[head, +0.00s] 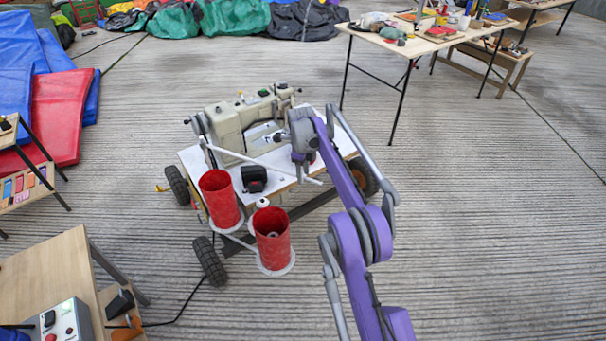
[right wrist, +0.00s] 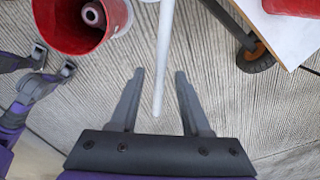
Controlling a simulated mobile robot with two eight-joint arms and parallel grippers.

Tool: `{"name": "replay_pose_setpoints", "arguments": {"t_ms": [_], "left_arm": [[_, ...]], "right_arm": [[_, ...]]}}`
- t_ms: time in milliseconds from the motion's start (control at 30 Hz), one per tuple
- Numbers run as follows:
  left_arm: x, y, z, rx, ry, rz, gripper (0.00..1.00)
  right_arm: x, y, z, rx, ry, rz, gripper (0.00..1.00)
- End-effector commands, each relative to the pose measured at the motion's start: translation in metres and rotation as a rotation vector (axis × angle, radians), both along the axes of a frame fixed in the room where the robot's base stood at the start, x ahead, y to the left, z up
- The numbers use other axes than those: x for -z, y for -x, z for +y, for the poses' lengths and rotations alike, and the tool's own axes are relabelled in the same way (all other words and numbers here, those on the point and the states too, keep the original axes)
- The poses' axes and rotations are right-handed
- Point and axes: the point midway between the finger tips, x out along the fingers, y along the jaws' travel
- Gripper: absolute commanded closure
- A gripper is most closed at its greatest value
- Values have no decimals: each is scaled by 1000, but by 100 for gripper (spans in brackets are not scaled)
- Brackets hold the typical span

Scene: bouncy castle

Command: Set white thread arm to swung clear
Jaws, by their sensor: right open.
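The white thread arm (head: 262,165) is a thin white rod. In the head view it slants across the front of the sewing machine cart, above its white top (head: 285,158), with its free end out past the front edge. My right gripper is at this end; the purple arm's wrist largely hides its fingers in the head view. In the right wrist view my right gripper (right wrist: 158,88) is open, and the thread arm (right wrist: 165,45) runs in between its two fingers, with a gap on both sides. I cannot tell the height difference. My left gripper is not in view.
Two red thread cones (head: 220,198) stand at the cart's front; one also shows in the right wrist view (right wrist: 75,42). The cream sewing machine (head: 235,125) sits behind. A tool table (head: 400,40) stands back right, a wooden bench (head: 45,270) front left. Floor at right is clear.

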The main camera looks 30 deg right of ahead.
Motion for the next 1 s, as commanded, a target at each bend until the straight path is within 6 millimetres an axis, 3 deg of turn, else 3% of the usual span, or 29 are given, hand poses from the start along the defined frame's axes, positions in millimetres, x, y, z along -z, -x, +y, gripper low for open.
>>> {"name": "replay_pose_setpoints", "arguments": {"t_ms": [233,500,1000], "left_arm": [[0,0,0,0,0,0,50],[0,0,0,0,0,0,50],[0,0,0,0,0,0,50]], "right_arm": [[0,0,0,0,0,0,53],[0,0,0,0,0,0,100],[0,0,0,0,0,0,100]]}}
